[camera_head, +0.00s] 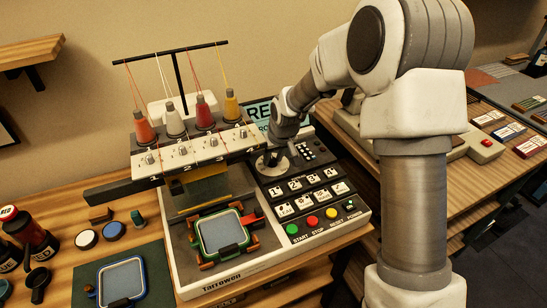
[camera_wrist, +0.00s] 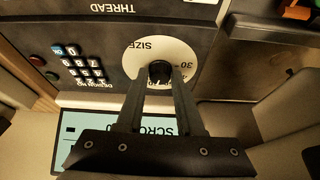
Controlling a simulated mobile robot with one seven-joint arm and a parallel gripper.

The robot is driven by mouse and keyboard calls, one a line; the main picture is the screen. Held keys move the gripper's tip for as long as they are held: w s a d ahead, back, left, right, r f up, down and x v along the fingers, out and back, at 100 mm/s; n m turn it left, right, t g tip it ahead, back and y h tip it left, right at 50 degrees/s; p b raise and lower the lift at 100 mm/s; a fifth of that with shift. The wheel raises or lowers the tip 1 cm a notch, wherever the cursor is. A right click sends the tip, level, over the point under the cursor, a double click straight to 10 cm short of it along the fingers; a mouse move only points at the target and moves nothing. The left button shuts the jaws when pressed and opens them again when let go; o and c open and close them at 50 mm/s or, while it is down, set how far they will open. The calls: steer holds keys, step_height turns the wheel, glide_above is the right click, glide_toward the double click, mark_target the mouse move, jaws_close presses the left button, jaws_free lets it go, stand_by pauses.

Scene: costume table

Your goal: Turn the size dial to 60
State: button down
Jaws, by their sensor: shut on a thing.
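The size dial (camera_wrist: 160,72) is a black knob in the middle of a cream disc (camera_wrist: 187,51) marked SIZE in the wrist view. A number 30 shows upside down on the disc's right side; other marks near my fingers are partly covered. My gripper (camera_wrist: 160,82) has both fingers closed on the knob. In the head view the disc (camera_head: 271,169) is on the upper part of the embroidery machine's dark panel, and my gripper (camera_head: 272,156) comes down onto it from above. The knob's pointer direction cannot be made out.
A keypad (camera_wrist: 80,65) is beside the disc, and a lit screen (camera_wrist: 85,128) is behind my fingers. In the head view, numbered buttons (camera_head: 309,190) and coloured buttons (camera_head: 312,221) are in front of the dial. Thread cones (camera_head: 174,120) and a hoop (camera_head: 222,230) are to the left.

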steer(key=c, duration=0.5)
jaws_free()
steer(key=shift+c, duration=0.2)
steer(key=p+v, duration=0.1)
steer(key=v, duration=1.6)
steer(key=shift+r+p, duration=0.2)
steer(key=shift+p, duration=0.1)
steer(key=s+d+r+m, duration=0.2)
steer(key=s+d, duration=0.3)
steer(key=s, duration=0.7)
steer(key=s+d+r+m+t+h, duration=0.1)
steer(key=s+d+r, duration=0.3)
steer(key=s, duration=0.9)
steer(key=shift+s+d+r+m+h+p, duration=0.2)
steer(key=shift+d+r+m+h+p, duration=0.1)
steer(key=shift+d+r+m+p, duration=0.15)
